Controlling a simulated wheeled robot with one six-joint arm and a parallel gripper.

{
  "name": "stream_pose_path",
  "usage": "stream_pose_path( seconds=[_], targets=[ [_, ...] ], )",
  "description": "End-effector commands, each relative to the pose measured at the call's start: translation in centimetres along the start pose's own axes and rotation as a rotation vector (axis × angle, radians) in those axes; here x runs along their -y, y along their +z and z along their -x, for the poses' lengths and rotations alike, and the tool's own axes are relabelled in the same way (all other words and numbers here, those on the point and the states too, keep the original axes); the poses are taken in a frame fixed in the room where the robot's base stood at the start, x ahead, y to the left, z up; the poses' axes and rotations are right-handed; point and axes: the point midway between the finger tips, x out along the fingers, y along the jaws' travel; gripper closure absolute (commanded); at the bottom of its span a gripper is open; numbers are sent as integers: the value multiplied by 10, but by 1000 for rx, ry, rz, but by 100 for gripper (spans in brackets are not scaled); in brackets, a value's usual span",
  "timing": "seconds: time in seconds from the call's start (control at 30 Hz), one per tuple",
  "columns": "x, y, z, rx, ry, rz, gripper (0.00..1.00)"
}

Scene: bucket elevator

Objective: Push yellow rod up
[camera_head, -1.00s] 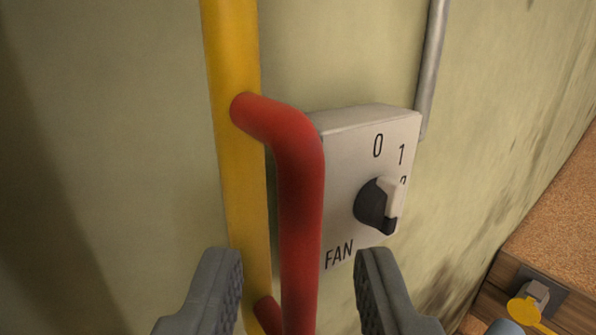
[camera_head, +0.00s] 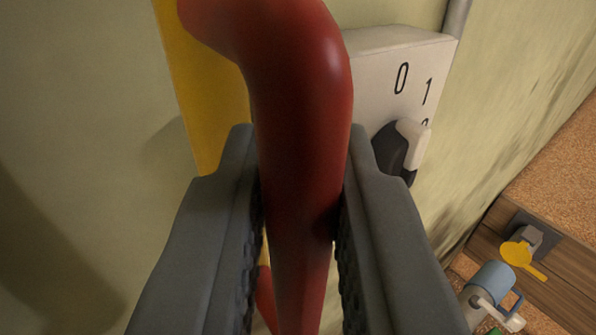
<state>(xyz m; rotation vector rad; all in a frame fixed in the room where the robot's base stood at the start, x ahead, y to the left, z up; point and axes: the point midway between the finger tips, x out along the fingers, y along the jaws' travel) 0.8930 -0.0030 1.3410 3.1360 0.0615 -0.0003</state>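The yellow rod (camera_head: 205,90) runs up the wall at the left, partly hidden behind the red handle and my left finger. The thick red handle (camera_head: 300,120) bends out from the rod near the top and runs downward in front of it. My gripper (camera_head: 303,140) has one finger on each side of the handle's upright part, close against it. The fingers look shut on the handle, with the handle's lower part showing between them.
A yellow-tagged fitting (camera_head: 518,252) and a blue cylinder (camera_head: 492,278) are at lower right.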

Motion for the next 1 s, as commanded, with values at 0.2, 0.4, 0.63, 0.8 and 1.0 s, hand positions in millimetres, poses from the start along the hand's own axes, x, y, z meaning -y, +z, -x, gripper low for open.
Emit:
stream_pose_path(
  seconds=[0.2,0.4,0.63,0.8,1.0],
  targets=[
    [0,-2,0,-1,0,0,100],
    [0,-32,-1,-5,-3,2,100],
    [0,-86,-1,-5,-1,1,100],
    [0,-114,0,-4,-1,1,100],
    [-1,-125,0,-2,0,0,100]
  ],
)
